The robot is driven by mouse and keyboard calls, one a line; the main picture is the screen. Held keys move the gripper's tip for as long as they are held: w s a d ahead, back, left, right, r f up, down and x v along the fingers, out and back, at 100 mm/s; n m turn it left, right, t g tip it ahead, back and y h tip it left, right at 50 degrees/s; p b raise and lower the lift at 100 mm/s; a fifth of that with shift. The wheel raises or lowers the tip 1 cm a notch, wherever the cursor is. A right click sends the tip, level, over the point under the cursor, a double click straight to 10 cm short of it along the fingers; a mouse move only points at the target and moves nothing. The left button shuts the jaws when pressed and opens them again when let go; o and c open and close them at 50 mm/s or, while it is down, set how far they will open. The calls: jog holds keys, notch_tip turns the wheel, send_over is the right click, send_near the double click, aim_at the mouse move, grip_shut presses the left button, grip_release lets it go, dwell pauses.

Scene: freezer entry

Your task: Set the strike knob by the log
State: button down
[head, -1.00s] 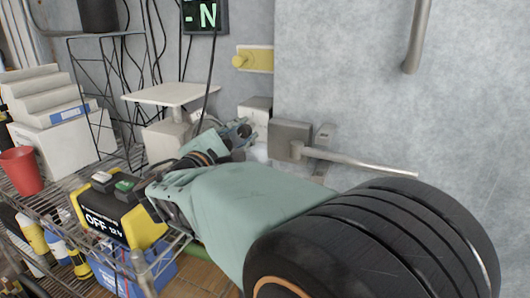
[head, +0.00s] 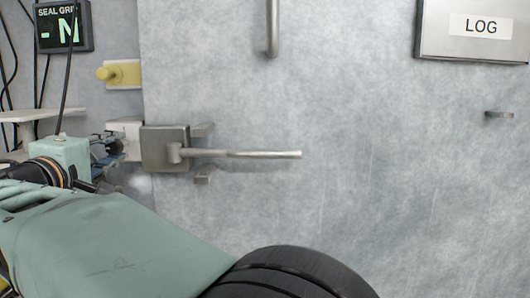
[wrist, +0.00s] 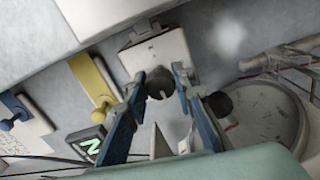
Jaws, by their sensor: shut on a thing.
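The strike (head: 124,128) is a pale box on the wall beside the door's latch; it also shows in the wrist view (wrist: 155,56). Its dark round knob (wrist: 160,86) has a light pointer mark on its face. My gripper (wrist: 158,77) has its two blue-grey fingers on either side of the knob and is shut on it. In the head view my gripper (head: 110,150) reaches the strike from the left, and its fingers hide the knob. The log (head: 471,53) is a metal-framed plate at the upper right, labelled LOG; no setting is readable below that label.
A steel latch (head: 166,150) with a long horizontal lever (head: 250,153) sits just right of my gripper. A yellow plunger (head: 122,74) is above. A display (head: 63,27) shows "-N" at upper left. A vertical handle (head: 272,25) hangs above the lever.

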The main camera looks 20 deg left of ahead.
jog(key=shift+m, duration=0.3)
jog(key=c, duration=1.6)
grip_release()
jog(key=v, duration=0.7)
jog(key=shift+s, duration=0.25)
jog(key=shift+d, duration=0.1)
